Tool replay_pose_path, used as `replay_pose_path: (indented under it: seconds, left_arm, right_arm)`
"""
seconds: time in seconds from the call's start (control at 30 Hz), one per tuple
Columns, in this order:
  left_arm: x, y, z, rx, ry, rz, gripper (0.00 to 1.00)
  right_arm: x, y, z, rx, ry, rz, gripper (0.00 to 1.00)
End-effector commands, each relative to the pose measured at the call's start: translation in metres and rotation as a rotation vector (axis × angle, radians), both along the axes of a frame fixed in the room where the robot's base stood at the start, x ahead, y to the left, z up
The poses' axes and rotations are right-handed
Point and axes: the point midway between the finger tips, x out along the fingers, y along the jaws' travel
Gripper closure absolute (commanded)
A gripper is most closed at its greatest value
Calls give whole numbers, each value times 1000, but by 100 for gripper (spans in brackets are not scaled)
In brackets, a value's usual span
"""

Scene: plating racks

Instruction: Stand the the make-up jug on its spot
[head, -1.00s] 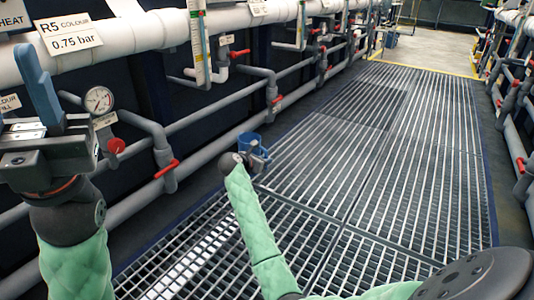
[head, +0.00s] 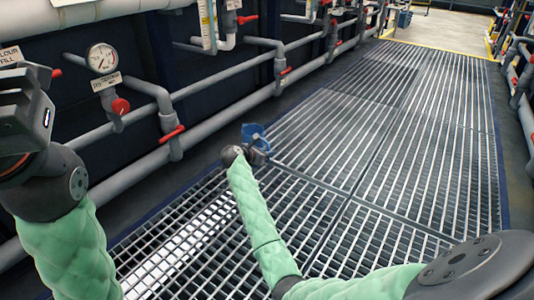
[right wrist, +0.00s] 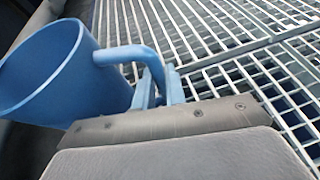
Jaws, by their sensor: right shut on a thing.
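The blue make-up jug (head: 253,134) is at the end of my right arm, over the floor grating beside the left pipe wall. In the right wrist view the jug (right wrist: 95,85) is tilted, its open mouth towards the left. My right gripper (head: 261,152) is shut on the jug's handle; its blue fingers (right wrist: 158,88) show there on either side of the handle. The dark body of my left gripper (head: 25,110) is at the left edge; its fingers do not show. I cannot make out a marked spot for the jug.
Pipes with red valve handles (head: 172,133) and a round gauge (head: 102,58) line the left wall. More pipes run along the right edge. The metal floor grating (head: 400,150) between them is clear, with pale floor (head: 445,28) at the far end.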

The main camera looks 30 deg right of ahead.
Motion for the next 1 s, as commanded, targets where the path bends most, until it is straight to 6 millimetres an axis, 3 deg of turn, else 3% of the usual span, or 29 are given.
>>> replay_pose_path:
  seconds: [0.1,0.63,1.0]
  left_arm:
    - [1,0,5,2,3,1,66]
    - [-3,0,-19,-5,-11,-3,66]
    - [-4,1,-21,-9,-19,-6,66]
  right_arm:
    - [0,2,2,3,-1,1,100]
    - [0,1,-44,1,0,0,100]
    - [0,1,-50,0,0,1,100]
